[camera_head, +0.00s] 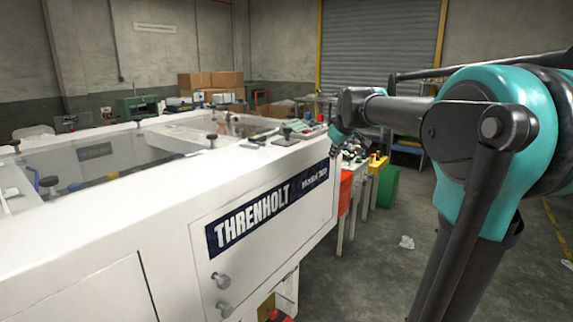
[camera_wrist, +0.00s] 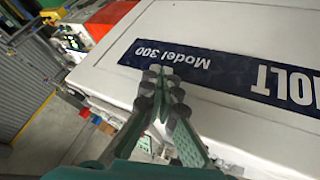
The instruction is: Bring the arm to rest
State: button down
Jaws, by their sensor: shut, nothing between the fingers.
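My gripper (camera_wrist: 160,80) is shut and empty in the wrist view, with its fingertips together in front of the white machine's side. In the head view my gripper (camera_head: 338,137) is small and partly dark, close to the far right corner of the white machine (camera_head: 170,200). My arm reaches in from the right with a teal joint and dark links. I cannot tell whether the fingertips touch the machine.
The machine's blue nameplate (camera_head: 268,215) reads THRENHOLT. Two knobs stick out below it. Red and yellow bins (camera_head: 376,165) stand past the machine's corner. Open concrete floor (camera_head: 385,235) lies right of the machine. Cardboard boxes (camera_head: 210,82) and a roller shutter (camera_head: 380,45) are at the back.

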jog(key=s+d+f+m+g, duration=0.1)
jog(key=s+f+m, duration=0.2)
jog(key=s+f, duration=1.3)
jog(key=s+d+f+m+g, duration=0.1)
jog(key=s+f+m, duration=0.3)
jog(key=s+f, duration=1.2)
jog(key=shift+s+d+f+g+h, duration=0.2)
jog(key=shift+s+d+g+h, duration=0.15)
jog(key=shift+s+g, duration=0.4)
jog(key=shift+w, duration=0.2)
